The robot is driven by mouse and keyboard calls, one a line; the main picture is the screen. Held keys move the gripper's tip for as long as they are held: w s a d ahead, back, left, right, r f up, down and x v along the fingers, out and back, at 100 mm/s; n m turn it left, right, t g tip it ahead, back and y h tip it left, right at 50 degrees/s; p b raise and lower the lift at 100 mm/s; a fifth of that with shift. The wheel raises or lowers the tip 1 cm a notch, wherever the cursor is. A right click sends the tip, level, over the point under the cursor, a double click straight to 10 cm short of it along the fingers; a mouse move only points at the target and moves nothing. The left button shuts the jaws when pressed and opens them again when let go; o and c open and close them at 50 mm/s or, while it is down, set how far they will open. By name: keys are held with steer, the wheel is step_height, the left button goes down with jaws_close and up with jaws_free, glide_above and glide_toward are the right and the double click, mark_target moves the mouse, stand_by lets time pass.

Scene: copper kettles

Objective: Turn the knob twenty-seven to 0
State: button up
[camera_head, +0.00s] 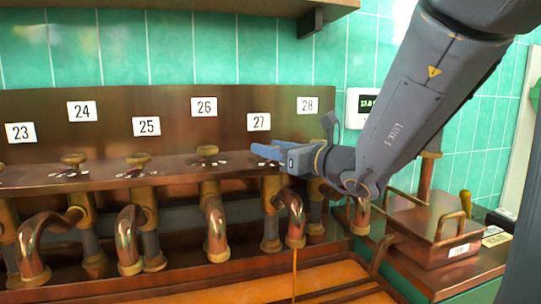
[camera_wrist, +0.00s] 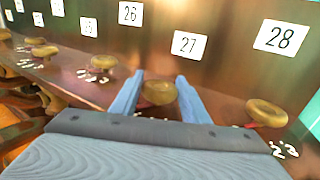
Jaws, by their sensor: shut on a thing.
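Knob twenty-seven (camera_wrist: 158,92) is a round brass knob on the copper shelf, below the white label 27 (camera_wrist: 188,44). In the wrist view it sits between the two blue fingers of my gripper (camera_wrist: 157,88), which is shut on it. In the head view my gripper (camera_head: 268,152) reaches in from the right below label 27 (camera_head: 258,121) and hides the knob. The dial marks around the knob are mostly covered, so its setting cannot be read. A thin orange-brown stream (camera_head: 294,270) runs down from the curved copper spout (camera_head: 291,215) below.
Knob 28 (camera_wrist: 266,112) stands close on the right. Knob 26 (camera_wrist: 103,61) stands on the left, with several more beyond. A lidded copper box (camera_head: 425,222) sits at the right, and a small display (camera_head: 362,105) hangs on the green tiled wall.

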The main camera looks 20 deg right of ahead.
steer(key=shift+a+f+m+t+h+b, duration=0.1)
steer(key=shift+m+t+h+b, duration=0.4)
steer(key=shift+m+h+b, duration=0.95)
steer(key=shift+h+b, duration=0.75)
steer(key=shift+b, duration=0.4)
steer(key=o, duration=1.1)
steer(key=shift+c, duration=0.2)
steer(key=shift+s, duration=0.15)
